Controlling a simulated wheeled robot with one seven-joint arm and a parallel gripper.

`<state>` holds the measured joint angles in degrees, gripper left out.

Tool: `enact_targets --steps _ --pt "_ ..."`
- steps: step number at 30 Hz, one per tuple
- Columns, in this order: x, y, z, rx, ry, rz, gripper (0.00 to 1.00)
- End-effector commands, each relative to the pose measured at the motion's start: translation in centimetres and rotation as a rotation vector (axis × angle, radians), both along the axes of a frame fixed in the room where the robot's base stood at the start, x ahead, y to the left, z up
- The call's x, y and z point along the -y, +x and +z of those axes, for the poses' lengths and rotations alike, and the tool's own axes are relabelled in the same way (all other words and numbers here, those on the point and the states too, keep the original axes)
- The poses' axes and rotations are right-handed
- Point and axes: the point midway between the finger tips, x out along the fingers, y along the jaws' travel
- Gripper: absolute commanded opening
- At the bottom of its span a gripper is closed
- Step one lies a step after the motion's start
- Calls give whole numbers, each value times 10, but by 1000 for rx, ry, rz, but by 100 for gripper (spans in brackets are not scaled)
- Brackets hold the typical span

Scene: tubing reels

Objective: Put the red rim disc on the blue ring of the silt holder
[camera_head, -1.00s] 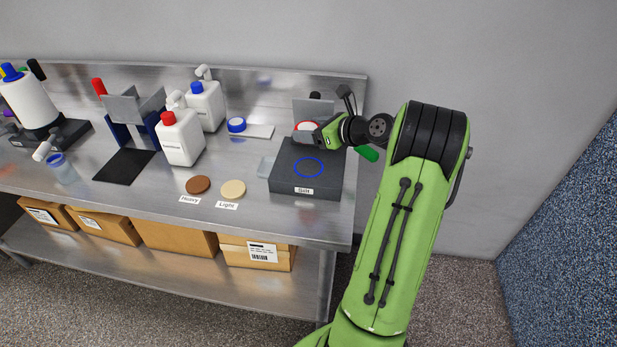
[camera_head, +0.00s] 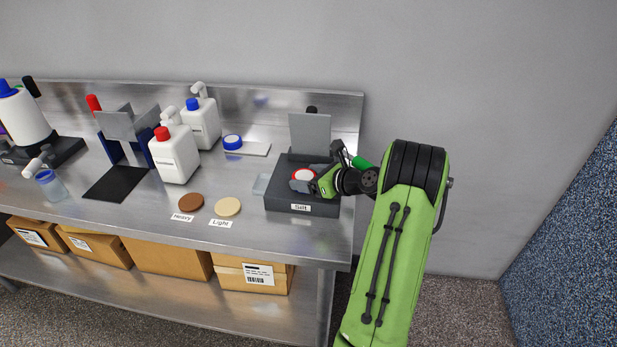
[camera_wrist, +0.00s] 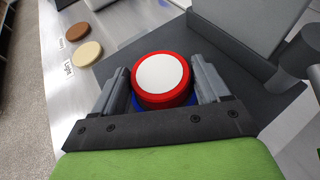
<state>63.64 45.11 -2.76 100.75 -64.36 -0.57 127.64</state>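The red rim disc (camera_wrist: 161,77) has a white top and a red edge and lies between the two fingers of my gripper (camera_wrist: 162,82) in the wrist view. My gripper is shut on it. The disc (camera_head: 304,175) also shows in the head view, over the dark Silt holder (camera_head: 287,202). Parts of the blue ring (camera_wrist: 194,99) show low beside the disc in the wrist view; the disc and my gripper hide the rest. The disc looks roughly centred over the ring. I cannot tell whether it touches the holder's surface.
A grey upright plate (camera_head: 310,134) stands at the holder's back. A brown disc (camera_head: 191,203) and a cream disc (camera_head: 228,206) lie left of the holder. A blue-rimmed disc (camera_head: 232,142) is behind. White bottles (camera_head: 175,158) stand farther left. The table front is mostly clear.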

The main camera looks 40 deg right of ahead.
Motion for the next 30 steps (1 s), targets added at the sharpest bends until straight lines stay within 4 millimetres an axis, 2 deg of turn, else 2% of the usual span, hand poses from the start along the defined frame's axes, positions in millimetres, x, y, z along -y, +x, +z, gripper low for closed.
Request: enact_targets --steps 1,3,13,17,24,30 --pt "0 0 0 0 0 0 84" --pt "0 0 0 0 0 0 93" --pt "1 -3 5 0 0 -2 93" --pt "6 -27 16 0 0 -7 93" --pt "14 -85 41 0 0 -4 93" --pt "16 -108 49 1 0 0 93"
